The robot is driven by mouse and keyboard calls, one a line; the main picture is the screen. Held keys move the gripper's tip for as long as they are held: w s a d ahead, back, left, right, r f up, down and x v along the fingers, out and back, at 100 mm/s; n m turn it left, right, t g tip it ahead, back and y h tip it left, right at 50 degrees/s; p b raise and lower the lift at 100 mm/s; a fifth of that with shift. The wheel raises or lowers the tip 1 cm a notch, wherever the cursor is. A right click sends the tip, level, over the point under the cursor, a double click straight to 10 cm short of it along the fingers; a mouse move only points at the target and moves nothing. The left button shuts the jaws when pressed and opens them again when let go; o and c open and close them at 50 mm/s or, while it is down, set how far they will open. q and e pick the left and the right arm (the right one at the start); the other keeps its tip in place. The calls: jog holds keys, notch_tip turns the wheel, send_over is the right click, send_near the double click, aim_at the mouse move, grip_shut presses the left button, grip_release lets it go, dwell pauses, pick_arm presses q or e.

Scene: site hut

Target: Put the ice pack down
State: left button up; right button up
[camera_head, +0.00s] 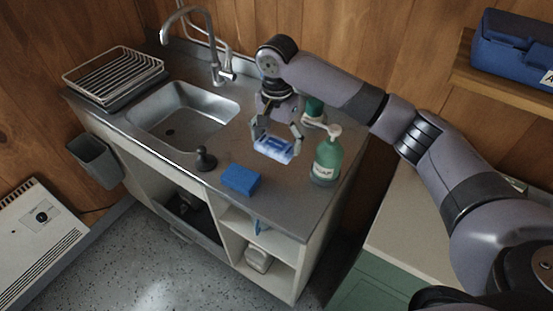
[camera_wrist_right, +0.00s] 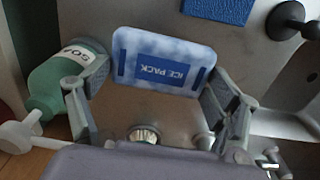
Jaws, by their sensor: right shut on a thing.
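The ice pack (camera_head: 272,150) is a pale blue-white block with a dark blue label. My right gripper (camera_head: 276,142) is shut on it, one finger at each side, over the right part of the steel counter (camera_head: 215,205). The ice pack (camera_wrist_right: 163,62) also shows between the fingers of my right gripper (camera_wrist_right: 160,85) in the right wrist view, its label readable. I cannot tell whether its underside touches the counter. My left gripper is not in view.
A blue sponge (camera_head: 240,180) and a dark plunger-like stopper (camera_head: 205,158) lie in front and left. The sink (camera_head: 180,118) is further left.

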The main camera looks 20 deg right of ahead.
send_over(277, 171)
notch_tip(277, 171, down, 5)
jog(key=shift+w, duration=0.1)
notch_tip(277, 171, down, 4)
jog(key=shift+r+p, duration=0.25)
jog(key=shift+p, duration=0.15)
jog(key=shift+f, duration=0.25)
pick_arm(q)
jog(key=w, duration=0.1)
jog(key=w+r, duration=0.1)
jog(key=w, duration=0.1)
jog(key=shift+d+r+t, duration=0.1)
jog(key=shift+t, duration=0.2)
pick_arm(e)
jog(key=o, duration=0.9)
jog(key=shift+f, duration=0.1)
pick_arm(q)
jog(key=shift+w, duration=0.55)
pick_arm(e)
jog(key=shift+o, duration=1.4)
